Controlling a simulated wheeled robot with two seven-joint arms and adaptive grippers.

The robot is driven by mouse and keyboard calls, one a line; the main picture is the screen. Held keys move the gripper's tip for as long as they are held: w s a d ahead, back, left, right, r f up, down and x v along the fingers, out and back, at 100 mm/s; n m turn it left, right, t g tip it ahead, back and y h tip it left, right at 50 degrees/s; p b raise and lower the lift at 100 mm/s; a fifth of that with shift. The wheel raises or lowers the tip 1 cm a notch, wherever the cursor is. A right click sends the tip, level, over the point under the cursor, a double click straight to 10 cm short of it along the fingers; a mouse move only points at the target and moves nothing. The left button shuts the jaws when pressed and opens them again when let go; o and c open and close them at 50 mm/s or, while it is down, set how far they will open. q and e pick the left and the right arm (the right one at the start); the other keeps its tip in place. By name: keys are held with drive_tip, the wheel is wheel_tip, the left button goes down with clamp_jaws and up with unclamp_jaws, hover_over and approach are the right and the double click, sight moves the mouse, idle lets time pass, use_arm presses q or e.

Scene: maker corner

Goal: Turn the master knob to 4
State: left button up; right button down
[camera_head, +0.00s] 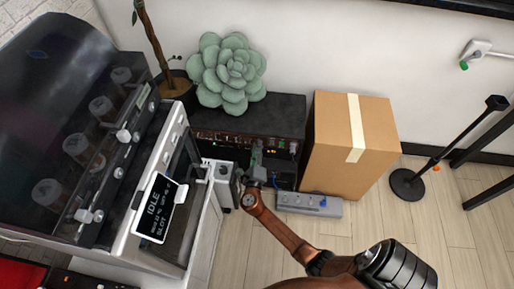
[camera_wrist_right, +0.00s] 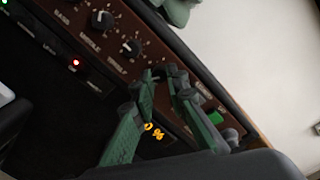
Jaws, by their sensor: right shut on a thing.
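The dark amplifier (camera_head: 262,112) stands against the wall in the head view, its brown control panel (camera_wrist_right: 157,52) facing me. In the right wrist view that panel carries a row of black knobs with white pointers, among them one knob (camera_wrist_right: 102,19) and the treble knob (camera_wrist_right: 131,47). My right gripper (camera_head: 256,152) reaches the panel from the front. In the wrist view its green fingers (camera_wrist_right: 163,76) are closed together at the panel, past the treble knob, on the master knob. The fingers hide that knob, so its pointer and setting cannot be read. My left gripper is not in view.
A machine with a tilted screen (camera_head: 159,208) stands close on the left. A cardboard box (camera_head: 350,148) is to the right of the amplifier. A grey power strip (camera_head: 309,205) lies on the floor in front. A succulent (camera_head: 230,72) sits above the amplifier.

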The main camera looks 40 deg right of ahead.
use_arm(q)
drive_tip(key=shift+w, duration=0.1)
use_arm(e)
drive_tip(key=shift+m, duration=0.3)
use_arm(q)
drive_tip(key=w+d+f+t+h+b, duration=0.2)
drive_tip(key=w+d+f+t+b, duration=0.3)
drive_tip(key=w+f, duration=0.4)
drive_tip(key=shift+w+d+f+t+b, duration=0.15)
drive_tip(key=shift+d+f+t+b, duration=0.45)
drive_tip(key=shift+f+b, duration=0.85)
use_arm(e)
drive_tip(key=shift+w+f+m+g+h+p, duration=0.1)
drive_tip(key=shift+m+g+h+p, duration=0.2)
drive_tip(key=shift+m, duration=5.75)
drive_tip(key=shift+f+m+g+h, duration=0.1)
drive_tip(key=shift+m+h, duration=0.3)
drive_tip(key=shift+m, duration=5.65)
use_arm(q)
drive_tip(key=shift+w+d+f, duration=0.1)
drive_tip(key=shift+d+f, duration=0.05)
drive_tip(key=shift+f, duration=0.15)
use_arm(e)
drive_tip(key=c, duration=2)
unclamp_jaws()
drive_tip(key=shift+r, duration=0.1)
drive_tip(key=shift+o, duration=0.5)
drive_tip(key=shift+a, duration=0.1)
